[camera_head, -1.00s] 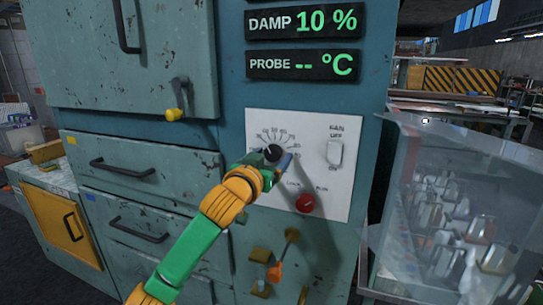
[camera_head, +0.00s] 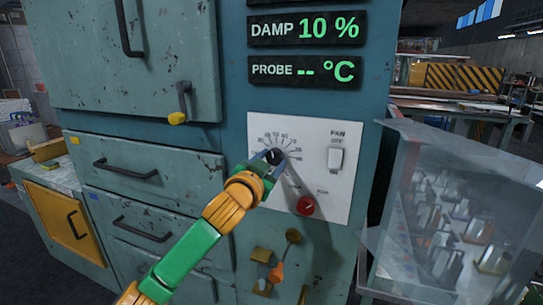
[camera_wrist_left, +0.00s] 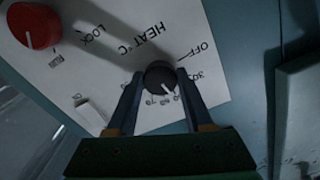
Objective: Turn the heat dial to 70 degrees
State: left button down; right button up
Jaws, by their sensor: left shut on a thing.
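The black heat dial (camera_head: 273,156) sits on the white control panel (camera_head: 325,190), with a fan of scale numbers above it. My left gripper (camera_head: 274,158) is shut on the dial, one finger on each side. In the left wrist view the dial (camera_wrist_left: 160,76) is between the fingertips, and a pale pointer mark shows on its lower right part. The mark points towards the printed numbers, but the exact value is too small to tell. The words HEAT °C and OFF are printed near the dial. My right gripper is not in view.
A white fan switch (camera_head: 335,158) is right of the dial, and a red lock knob (camera_head: 306,206) is below right. The probe display (camera_head: 305,70) shows dashes and the damp display (camera_head: 306,29) shows 10 %. A glass case (camera_head: 450,200) stands at the right.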

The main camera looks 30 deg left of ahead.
pick_arm(q)
jog(key=m+p, duration=0.1)
jog(key=m, duration=0.1)
jog(key=m+p, duration=0.1)
jog(key=m, duration=0.1)
jog(key=m+p, duration=0.2)
jog(key=shift+a+r, duration=0.1)
jog(key=shift+r, duration=0.15)
jog(key=m+p, duration=0.2)
jog(key=m, duration=0.2)
jog(key=shift+f+m, duration=0.15)
jog(key=shift+m, duration=0.35)
jog(key=shift+c, duration=1.4)
grip_release()
